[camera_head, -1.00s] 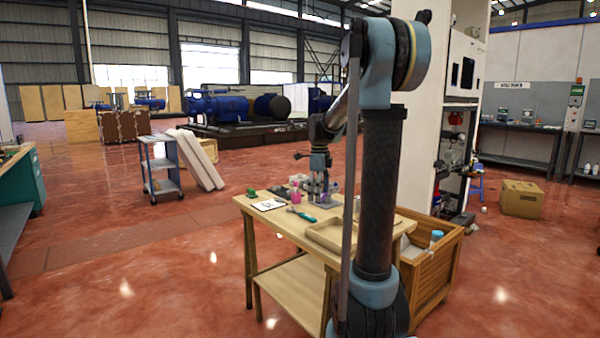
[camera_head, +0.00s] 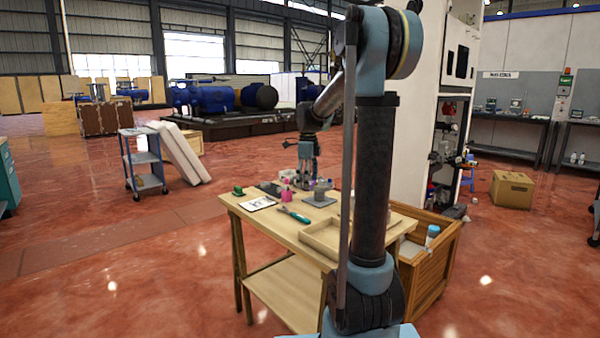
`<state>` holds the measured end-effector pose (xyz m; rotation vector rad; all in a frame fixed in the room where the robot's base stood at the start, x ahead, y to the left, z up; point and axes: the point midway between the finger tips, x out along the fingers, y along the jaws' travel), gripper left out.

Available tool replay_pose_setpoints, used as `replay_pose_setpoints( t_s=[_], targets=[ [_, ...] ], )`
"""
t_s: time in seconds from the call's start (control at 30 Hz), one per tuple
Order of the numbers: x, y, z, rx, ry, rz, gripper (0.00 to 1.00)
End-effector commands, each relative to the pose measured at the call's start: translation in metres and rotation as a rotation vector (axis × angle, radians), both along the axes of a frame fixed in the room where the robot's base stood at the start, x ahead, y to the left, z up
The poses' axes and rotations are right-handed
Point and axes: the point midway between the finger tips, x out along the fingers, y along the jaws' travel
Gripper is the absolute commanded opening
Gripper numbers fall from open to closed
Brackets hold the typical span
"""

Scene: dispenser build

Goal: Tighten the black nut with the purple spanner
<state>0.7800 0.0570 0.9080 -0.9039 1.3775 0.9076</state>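My gripper (camera_head: 308,176) points down over the back part of the wooden table, above or behind the small parts there. Its fingers are too small to tell whether they are open or shut, and I see nothing clearly held. A grey cylindrical part (camera_head: 320,193) stands on a grey plate near the table's middle. A small purple thing (camera_head: 328,183) shows just behind it; I cannot tell whether it is the spanner. A pink item (camera_head: 287,194) stands to the left. I cannot make out the black nut at this size.
The table (camera_head: 283,235) also bears a teal-handled tool (camera_head: 293,215), a white sheet (camera_head: 257,203), a green item (camera_head: 238,190) and a shallow wooden tray (camera_head: 318,241). A wooden crate (camera_head: 428,270) stands to the right. My arm hides the table's right part. Floor to the left is open.

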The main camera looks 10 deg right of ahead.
Motion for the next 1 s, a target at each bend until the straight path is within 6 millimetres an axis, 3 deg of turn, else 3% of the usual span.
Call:
replay_pose_setpoints(
  t_s=[0.3,0.43,0.6,1.0],
  targets=[
    [0.082,0.01,0.007,-0.001,-0.001,-0.092,0.25],
    [0.106,0.013,0.007,0.0,-0.001,-0.122,0.25],
    [0.121,0.015,0.006,0.0,-0.001,-0.142,0.25],
    [0.122,0.015,-0.005,0.0,-0.001,-0.145,0.25]
  ],
)
